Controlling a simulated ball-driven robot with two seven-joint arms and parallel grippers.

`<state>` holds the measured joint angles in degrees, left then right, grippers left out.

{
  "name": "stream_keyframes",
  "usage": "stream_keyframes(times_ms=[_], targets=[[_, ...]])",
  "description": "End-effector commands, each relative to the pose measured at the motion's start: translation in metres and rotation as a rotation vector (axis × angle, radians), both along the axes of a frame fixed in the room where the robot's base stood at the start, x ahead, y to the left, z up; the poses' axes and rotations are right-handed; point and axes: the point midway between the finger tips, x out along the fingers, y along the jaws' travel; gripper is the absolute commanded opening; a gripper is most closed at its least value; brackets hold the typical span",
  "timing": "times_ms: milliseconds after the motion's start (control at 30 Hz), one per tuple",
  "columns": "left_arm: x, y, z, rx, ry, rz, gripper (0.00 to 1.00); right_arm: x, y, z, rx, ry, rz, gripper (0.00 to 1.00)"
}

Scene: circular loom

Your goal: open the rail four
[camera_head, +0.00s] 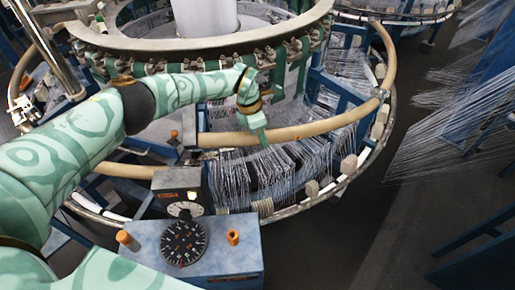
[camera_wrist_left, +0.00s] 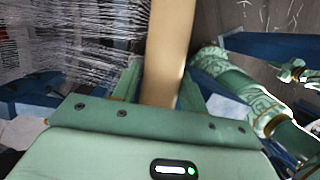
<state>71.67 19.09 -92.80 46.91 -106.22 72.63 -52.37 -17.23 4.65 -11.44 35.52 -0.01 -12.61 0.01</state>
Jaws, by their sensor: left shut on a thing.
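A tan curved rail (camera_head: 330,124) runs along the front right of the round loom and bends up its right side. My left gripper (camera_head: 262,138) reaches down onto the front stretch of this rail and is shut on it. In the left wrist view the tan rail (camera_wrist_left: 168,45) runs down between the fingers of the left gripper (camera_wrist_left: 158,92). The picture does not show a number on the rail.
A blue control box (camera_head: 225,262) with a black dial (camera_head: 184,242) and orange knobs stands at the front. White threads (camera_head: 250,175) hang below the rail. Another tan rail (camera_head: 125,170) lies at the left. Dark floor (camera_head: 400,225) is clear at the right.

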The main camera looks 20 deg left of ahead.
Motion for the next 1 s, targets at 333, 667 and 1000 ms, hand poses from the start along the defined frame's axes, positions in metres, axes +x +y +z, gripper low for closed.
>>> stream_keyframes(times_ms=[333,667,1000], targets=[[0.029,-0.009,0.080,0.075,0.133,-0.002,0.03,-0.008,0.003,-0.061,0.003,0.019,0.000,0.00],[0.030,-0.012,0.106,0.074,0.157,0.002,0.03,-0.008,0.002,-0.066,0.004,0.020,0.000,0.00],[0.030,-0.013,0.106,0.072,0.158,0.001,0.02,0.030,-0.002,-0.066,-0.003,-0.029,0.001,0.00]])
